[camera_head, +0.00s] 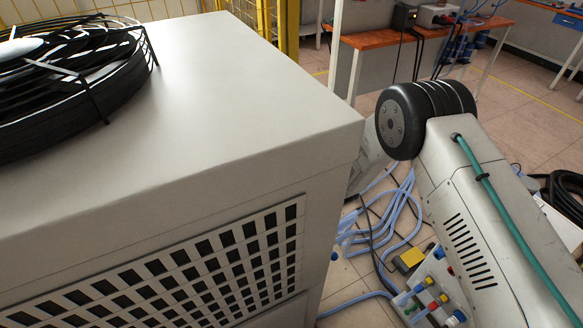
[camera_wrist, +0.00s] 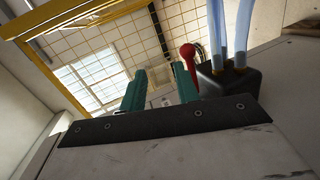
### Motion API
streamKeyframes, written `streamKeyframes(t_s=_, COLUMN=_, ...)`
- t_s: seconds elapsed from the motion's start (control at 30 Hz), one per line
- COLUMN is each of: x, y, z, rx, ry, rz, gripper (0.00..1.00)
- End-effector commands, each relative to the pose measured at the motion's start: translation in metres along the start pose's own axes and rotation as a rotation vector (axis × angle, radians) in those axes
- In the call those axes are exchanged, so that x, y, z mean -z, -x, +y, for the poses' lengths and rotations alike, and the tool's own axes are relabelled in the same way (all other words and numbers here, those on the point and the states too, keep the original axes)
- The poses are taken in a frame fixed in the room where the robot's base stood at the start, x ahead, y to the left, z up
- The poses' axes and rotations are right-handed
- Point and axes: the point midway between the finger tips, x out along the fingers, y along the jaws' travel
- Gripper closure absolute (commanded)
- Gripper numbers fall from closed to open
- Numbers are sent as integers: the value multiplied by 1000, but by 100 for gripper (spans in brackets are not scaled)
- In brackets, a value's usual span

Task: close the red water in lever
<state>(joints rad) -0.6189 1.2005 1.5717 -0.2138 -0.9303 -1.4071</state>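The red lever (camera_wrist: 188,53) shows in the wrist view with a round red knob and a short stem. It stands roughly upright in the picture beside a dark block (camera_wrist: 228,83), with two light-blue hoses (camera_wrist: 243,25) running up from the block. My gripper (camera_wrist: 159,78) has two green fingers spread apart, with nothing seen between them. The right finger is just left of the lever and partly overlaps its lower stem. I cannot tell whether they touch. In the head view, the lever and my gripper are hidden behind the large grey cabinet (camera_head: 230,90).
A black round fan (camera_head: 70,85) sits on the cabinet top. Light-blue hoses (camera_head: 390,225) and a panel with coloured connectors (camera_head: 432,295) are on the floor side, near my arm. An orange-topped bench (camera_head: 390,36) stands behind. A yellow frame (camera_wrist: 85,20) crosses the wrist view's upper left.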

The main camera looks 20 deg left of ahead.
Motion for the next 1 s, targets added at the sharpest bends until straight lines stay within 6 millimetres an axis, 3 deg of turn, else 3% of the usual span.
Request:
streamKeyframes(t_s=0.03, x=12, y=-4, z=-21, rx=-16, ry=29, rz=23, gripper=69)
streamKeyframes(t_s=0.1, x=24, y=-6, z=-36, rx=-45, ry=62, rz=45, gripper=69)
streamKeyframes(t_s=0.23, x=34, y=-9, z=-52, rx=-74, ry=95, rz=66, gripper=69)
streamKeyframes(t_s=0.37, x=38, y=-19, z=-55, rx=-82, ry=103, rz=71, gripper=69)
streamKeyframes(t_s=0.7, x=41, y=-71, z=-50, rx=-81, ry=100, rz=70, gripper=69)
streamKeyframes(t_s=1.0, x=41, y=-86, z=-48, rx=-79, ry=100, rz=69, gripper=69)
